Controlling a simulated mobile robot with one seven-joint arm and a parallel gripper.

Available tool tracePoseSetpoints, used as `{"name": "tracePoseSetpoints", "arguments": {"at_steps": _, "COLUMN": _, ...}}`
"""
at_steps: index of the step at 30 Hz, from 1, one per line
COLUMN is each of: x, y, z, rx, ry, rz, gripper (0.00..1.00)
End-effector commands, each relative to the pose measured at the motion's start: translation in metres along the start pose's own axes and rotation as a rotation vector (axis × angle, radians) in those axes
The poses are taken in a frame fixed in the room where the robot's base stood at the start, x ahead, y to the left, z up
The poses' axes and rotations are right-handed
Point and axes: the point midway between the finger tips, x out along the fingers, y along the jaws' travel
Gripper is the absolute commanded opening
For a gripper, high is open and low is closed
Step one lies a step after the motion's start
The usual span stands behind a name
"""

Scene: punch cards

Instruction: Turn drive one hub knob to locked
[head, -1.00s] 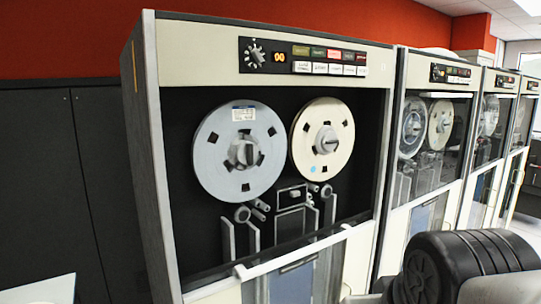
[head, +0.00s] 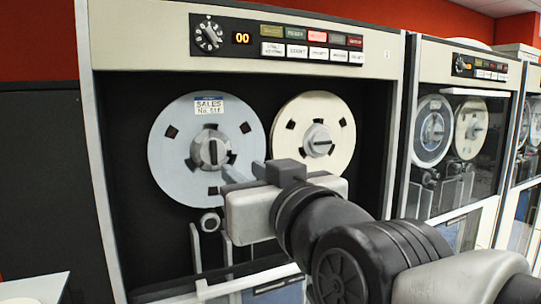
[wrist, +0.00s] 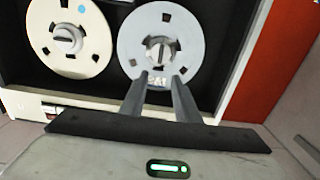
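The nearest tape drive (head: 95,150) has a blue-grey reel (head: 168,155) labelled SALES on the left. Its hub knob (head: 210,150) is a grey round piece with a raised bar standing roughly upright. The wrist view shows the same hub knob (wrist: 160,50), turned over in the picture. My gripper (head: 240,172) is in front of the reel's lower right, close to the knob. In the wrist view its two fingers (wrist: 160,80) are apart with nothing between them, just below the knob. Whether a fingertip touches the reel I cannot tell.
A cream reel (head: 340,125) with its own hub sits to the right. A control panel (head: 285,42) with a dial and lit buttons runs above. More tape drives (head: 420,200) stand to the right. A white surface (head: 35,290) is at lower left.

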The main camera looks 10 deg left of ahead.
Motion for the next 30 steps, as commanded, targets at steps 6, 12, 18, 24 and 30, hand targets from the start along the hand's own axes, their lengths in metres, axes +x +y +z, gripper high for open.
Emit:
{"name": "tracePoseSetpoints", "arguments": {"at_steps": 6, "x": 0.029, "y": 0.000, "z": 0.001, "rx": 0.000, "ry": -0.005, "rz": -0.001, "gripper": 0.29}}
{"name": "tracePoseSetpoints", "arguments": {"at_steps": 12, "x": 0.073, "y": -0.001, "z": 0.000, "rx": 0.000, "ry": -0.006, "rz": -0.002, "gripper": 0.29}}
{"name": "tracePoseSetpoints", "arguments": {"at_steps": 18, "x": 0.117, "y": -0.001, "z": 0.001, "rx": -0.001, "ry": -0.005, "rz": -0.002, "gripper": 0.29}}
{"name": "tracePoseSetpoints", "arguments": {"at_steps": 24, "x": 0.152, "y": 0.000, "z": 0.000, "rx": -0.001, "ry": -0.003, "rz": -0.001, "gripper": 0.29}}
{"name": "tracePoseSetpoints", "arguments": {"at_steps": 30, "x": 0.169, "y": 0.000, "z": 0.000, "rx": 0.001, "ry": -0.002, "rz": -0.001, "gripper": 0.29}}
